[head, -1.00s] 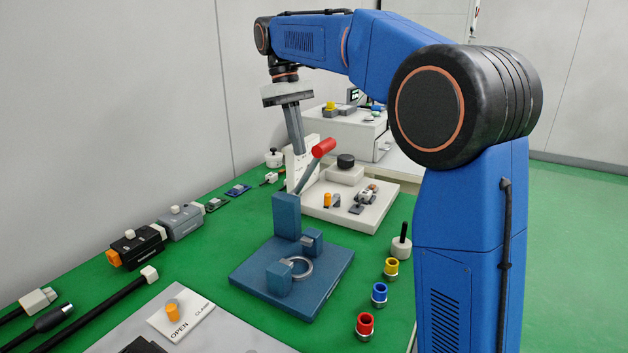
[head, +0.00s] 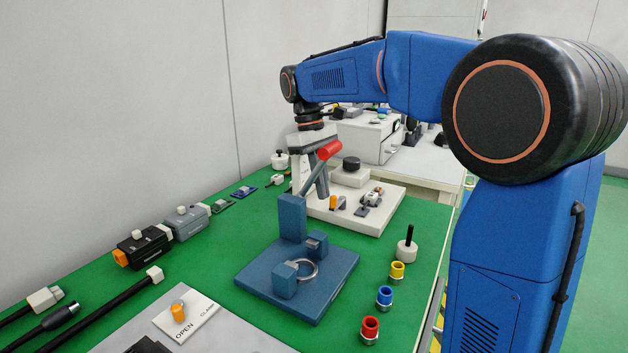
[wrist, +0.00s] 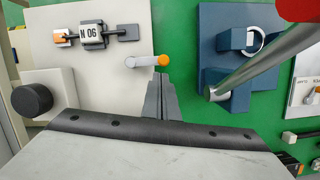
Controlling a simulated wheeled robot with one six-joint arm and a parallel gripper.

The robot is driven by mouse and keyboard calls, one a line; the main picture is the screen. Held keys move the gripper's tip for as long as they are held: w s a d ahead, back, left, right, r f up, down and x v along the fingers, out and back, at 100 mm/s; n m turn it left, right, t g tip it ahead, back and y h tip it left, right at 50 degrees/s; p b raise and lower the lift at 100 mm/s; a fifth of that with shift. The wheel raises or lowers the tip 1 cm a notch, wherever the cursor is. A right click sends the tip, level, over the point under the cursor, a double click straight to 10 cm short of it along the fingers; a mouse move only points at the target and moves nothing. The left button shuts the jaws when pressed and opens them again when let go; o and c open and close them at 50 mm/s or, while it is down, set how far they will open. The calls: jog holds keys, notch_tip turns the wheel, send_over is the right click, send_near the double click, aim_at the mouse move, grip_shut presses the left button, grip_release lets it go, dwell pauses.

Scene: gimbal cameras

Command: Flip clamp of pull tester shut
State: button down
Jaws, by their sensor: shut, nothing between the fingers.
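The pull tester is a blue block-and-plate device whose base plate (head: 320,295) lies on the green bench. A grey clamp lever (head: 310,177) rises from its tall post, tilted up to the right, and ends in a red grip (head: 329,150). In the wrist view, the lever (wrist: 265,62) crosses the right side and the red grip (wrist: 298,8) is cut off at the top right corner. My gripper (head: 323,192) is behind the lever in the head view. In the wrist view, my gripper (wrist: 163,82) is shut and empty, left of the lever with a visible gap.
A white fixture board (head: 375,215) with an orange-tipped peg (wrist: 148,61) lies under and beside my fingers. A black knob (head: 351,163) stands behind. Red, blue and yellow sockets (head: 384,297) line the right bench edge. An OPEN/CLAMP card (head: 200,313) lies in front.

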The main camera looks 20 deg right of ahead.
aim_at(334, 196)
jog(key=shift+s+d, duration=0.15)
jog(key=shift+s, duration=0.1)
jog(key=shift+s+d+n, duration=0.1)
jog(key=shift+s+n, duration=0.25)
jog(key=shift+n, duration=0.25)
jog(key=shift+s+d, duration=0.55)
jog(key=shift+s, duration=0.35)
jog(key=shift+s+d, duration=0.1)
dwell(0.6)
jog(key=shift+w+a, duration=0.2)
jog(key=shift+w, duration=0.6)
jog(key=shift+r, duration=0.1)
jog(key=v, duration=1.7)
jog(key=shift+s+a, duration=0.2)
jog(key=shift+a, duration=0.05)
